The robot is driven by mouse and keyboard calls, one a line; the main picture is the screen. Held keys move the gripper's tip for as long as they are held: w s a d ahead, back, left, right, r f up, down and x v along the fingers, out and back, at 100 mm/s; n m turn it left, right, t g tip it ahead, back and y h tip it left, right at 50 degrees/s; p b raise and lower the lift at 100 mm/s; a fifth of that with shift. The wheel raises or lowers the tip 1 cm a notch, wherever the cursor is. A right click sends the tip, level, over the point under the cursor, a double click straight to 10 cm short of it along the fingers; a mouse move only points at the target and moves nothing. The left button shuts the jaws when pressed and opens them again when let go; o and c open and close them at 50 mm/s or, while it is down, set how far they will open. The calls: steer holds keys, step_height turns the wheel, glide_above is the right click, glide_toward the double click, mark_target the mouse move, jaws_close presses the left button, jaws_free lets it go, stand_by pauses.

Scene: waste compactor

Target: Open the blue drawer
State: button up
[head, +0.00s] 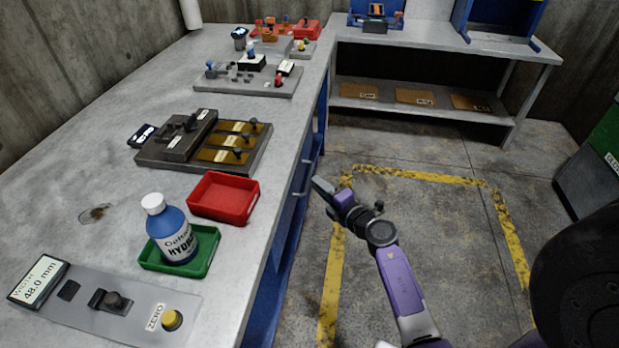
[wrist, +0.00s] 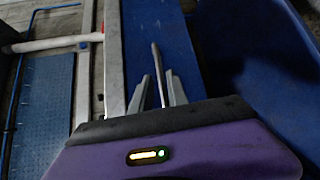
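The blue drawer front (head: 312,150) is on the side of the workbench, below the grey top, and is seen at a steep angle. Its pale bar handle (head: 304,180) stands out from the front. In the wrist view, the blue front (wrist: 184,45) fills the middle, and the thin handle (wrist: 158,65) runs towards me. My gripper (head: 318,186) is beside the handle at the bench side. In the wrist view, my gripper (wrist: 158,88) has its two grey fingers apart, one on each side of the handle. The drawer looks flush with the bench.
The workbench top (head: 110,180) holds a red tray (head: 224,197), a green tray (head: 205,262) with a blue bottle (head: 172,230), and several fixtures. A shelf table (head: 430,45) stands at the back. The floor (head: 430,220) inside the yellow lines is clear around my arm.

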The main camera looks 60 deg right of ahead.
mark_target(309, 176)
steer(key=x, duration=0.5)
steer(key=shift+w+d+b, duration=0.2)
steer(key=shift+w+b, duration=0.1)
steer(key=shift+b, duration=0.1)
steer(key=shift+c, duration=0.2)
jaws_close()
steer(key=shift+f, duration=0.1)
stand_by(0.8)
